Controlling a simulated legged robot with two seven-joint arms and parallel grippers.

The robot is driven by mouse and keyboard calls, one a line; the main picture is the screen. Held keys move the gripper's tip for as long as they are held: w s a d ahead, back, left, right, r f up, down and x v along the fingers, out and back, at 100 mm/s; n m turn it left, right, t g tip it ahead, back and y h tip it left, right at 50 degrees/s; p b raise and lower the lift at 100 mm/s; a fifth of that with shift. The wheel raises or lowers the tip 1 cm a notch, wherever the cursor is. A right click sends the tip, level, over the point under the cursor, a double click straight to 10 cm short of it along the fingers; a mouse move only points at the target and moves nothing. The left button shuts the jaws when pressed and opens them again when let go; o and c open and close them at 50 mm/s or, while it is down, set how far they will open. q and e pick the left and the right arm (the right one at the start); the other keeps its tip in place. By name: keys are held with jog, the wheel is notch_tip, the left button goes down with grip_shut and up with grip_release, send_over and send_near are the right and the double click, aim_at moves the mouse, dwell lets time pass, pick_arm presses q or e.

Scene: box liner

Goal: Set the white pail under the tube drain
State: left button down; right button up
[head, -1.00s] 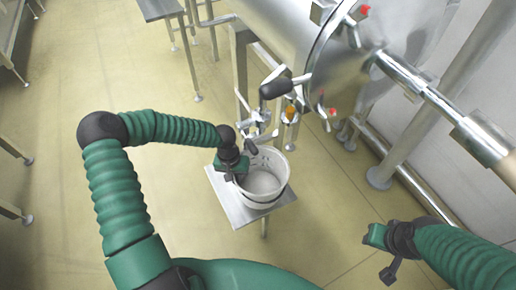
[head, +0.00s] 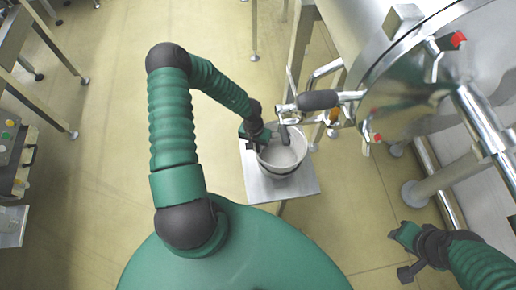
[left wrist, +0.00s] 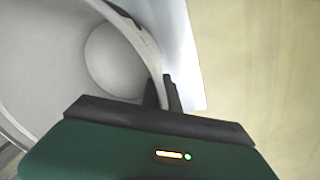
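The white pail (head: 283,160) stands upright at the back of a small metal stand (head: 300,187), in the head view. The drain's grey tube end (head: 284,134) shows over the pail's far part, below a valve with a black handle (head: 317,100); the height gap cannot be judged. My left gripper (head: 259,138) is at the pail's left rim. In the left wrist view its dark fingers (left wrist: 164,92) straddle the pail's wall (left wrist: 148,50) and appear shut on it.
A large steel tank (head: 415,85) with pipes and legs fills the upper right, close to the pail. Metal tables (head: 35,100) and a control box (head: 12,150) stand at the left. The floor between them is clear.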

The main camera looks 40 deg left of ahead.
pick_arm(q)
jog(key=c, duration=1.6)
grip_release()
jog(key=r+p, duration=0.2)
jog(key=r, duration=0.2)
jog(key=r+p, duration=0.2)
jog(key=r, duration=0.2)
jog(key=a+r+p, duration=0.1)
jog(key=r+p, duration=0.1)
jog(key=r, duration=0.2)
jog(key=shift+s, duration=0.15)
